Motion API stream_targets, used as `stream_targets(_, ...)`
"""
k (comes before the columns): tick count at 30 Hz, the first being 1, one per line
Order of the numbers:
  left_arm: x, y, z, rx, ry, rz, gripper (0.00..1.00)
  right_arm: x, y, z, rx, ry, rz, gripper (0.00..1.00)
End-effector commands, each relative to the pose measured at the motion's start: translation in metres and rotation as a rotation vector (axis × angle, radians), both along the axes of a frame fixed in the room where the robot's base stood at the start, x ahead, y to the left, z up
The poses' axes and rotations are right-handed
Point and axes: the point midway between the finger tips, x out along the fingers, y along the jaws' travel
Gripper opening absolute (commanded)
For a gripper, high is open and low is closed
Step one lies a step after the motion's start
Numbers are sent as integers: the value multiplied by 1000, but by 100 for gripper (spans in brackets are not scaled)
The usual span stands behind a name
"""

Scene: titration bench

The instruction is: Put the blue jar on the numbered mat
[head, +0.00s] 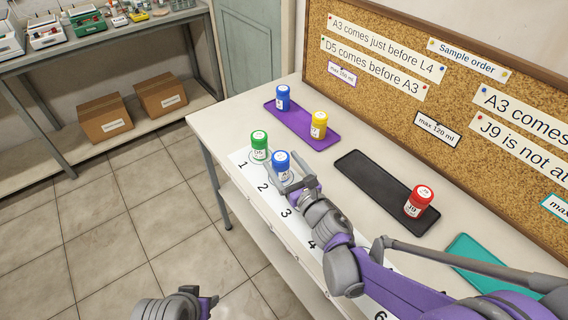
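A blue jar (281,163) with a white label and lid stands upright or is held at the numbered mat (273,200), near the number 2. My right gripper (287,184) is at this jar, its fingers low around or beside it; I cannot tell whether they touch it. The gripper hides the jar's base, so contact with the mat is unclear. A second blue jar (283,97) stands on the purple tray (318,135). A green jar (259,145) stands on the mat near the number 1. My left gripper (207,301) is low at the bottom edge, away from the table.
A yellow jar (319,125) stands on the purple tray. A red jar (419,201) stands on the black tray (368,173). A teal tray (474,254) lies farther right, beyond my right arm. A corkboard (400,95) with notes runs along the table's back.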

Motion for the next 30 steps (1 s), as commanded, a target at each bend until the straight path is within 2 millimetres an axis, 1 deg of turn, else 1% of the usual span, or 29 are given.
stream_targets(5,0,0,0,0,0,0,50,0,0,1,0,0,0,89)
stream_targets(8,0,0,4,0,-1,0,50,-1,0,5,0,0,0,89)
stream_targets(11,0,0,3,0,-1,0,50,-13,-7,4,-2,-1,-1,89)
stream_targets(18,0,0,6,0,-2,0,50,-59,-31,4,-1,0,-2,89)
stream_targets(22,0,0,7,0,-2,0,50,-82,-42,4,-1,0,-2,89)
stream_targets(27,0,0,8,0,-3,0,50,-101,-52,4,-1,0,-1,89)
stream_targets(30,0,0,8,0,-3,0,50,-106,-54,3,0,0,0,89)
